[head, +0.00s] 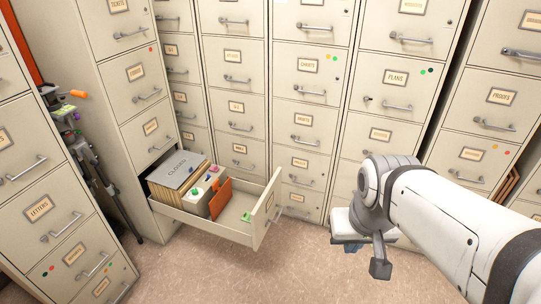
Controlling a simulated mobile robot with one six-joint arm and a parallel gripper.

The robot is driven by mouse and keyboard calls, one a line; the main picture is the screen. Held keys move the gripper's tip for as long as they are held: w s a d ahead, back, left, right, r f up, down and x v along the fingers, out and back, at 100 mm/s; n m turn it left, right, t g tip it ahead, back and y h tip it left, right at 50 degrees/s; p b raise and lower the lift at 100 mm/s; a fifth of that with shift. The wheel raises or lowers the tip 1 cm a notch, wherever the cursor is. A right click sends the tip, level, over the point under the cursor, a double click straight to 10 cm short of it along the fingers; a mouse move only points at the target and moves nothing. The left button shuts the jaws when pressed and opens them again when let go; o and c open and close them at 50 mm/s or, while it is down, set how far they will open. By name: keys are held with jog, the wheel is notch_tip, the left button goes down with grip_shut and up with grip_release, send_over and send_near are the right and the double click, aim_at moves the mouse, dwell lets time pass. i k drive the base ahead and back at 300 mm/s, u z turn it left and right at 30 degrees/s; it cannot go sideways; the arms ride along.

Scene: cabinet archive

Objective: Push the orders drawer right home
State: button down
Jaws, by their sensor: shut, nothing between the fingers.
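One drawer stands pulled out at the bottom of a beige cabinet. Its front panel (266,210) faces right, and the label on it (269,203) is too oblique to read, so I cannot confirm it says orders. My white arm reaches in from the lower right.
Tall beige filing cabinets with closed, labelled drawers line the back and both sides, including plans (396,77) and letters (40,208). A dark stand with coloured clips (80,140) is in the left gap. Speckled floor (200,270) is clear in front of the open drawer.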

aim_at(263, 203)
jog(key=u, duration=0.05)
jog(key=i, duration=0.95)
jog(key=z, duration=0.05)
